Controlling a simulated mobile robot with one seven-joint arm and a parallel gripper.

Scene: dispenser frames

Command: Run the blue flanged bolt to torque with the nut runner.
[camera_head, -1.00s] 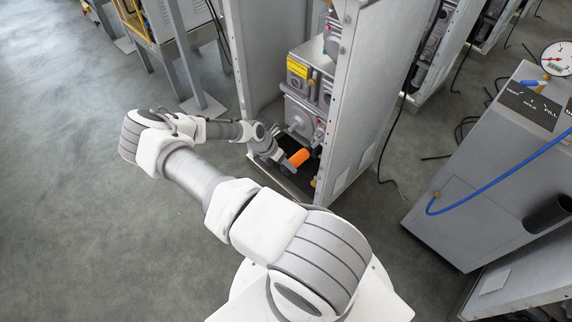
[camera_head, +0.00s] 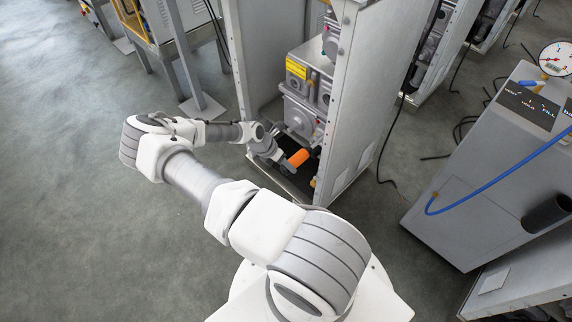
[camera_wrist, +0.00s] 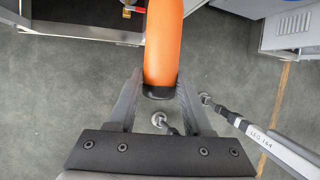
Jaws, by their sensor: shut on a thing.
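An orange cylindrical tool, which looks like the nut runner (camera_head: 298,158), is held by my gripper (camera_head: 281,160) at the open lower front of the tall grey cabinet. In the wrist view the nut runner (camera_wrist: 163,45) runs up out of the top edge, its black end between the two fingers of my gripper (camera_wrist: 160,88). The gripper is shut on it. The far end of the tool is out of that view. I cannot make out the blue flanged bolt in either view.
The cabinet (camera_head: 350,135) holds grey machinery with a yellow label (camera_head: 296,68); its side panels flank the arm. A grey console (camera_head: 470,185) with a blue hose stands at right. A labelled rod (camera_wrist: 262,137) lies right of the fingers in the wrist view. Floor at left is clear.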

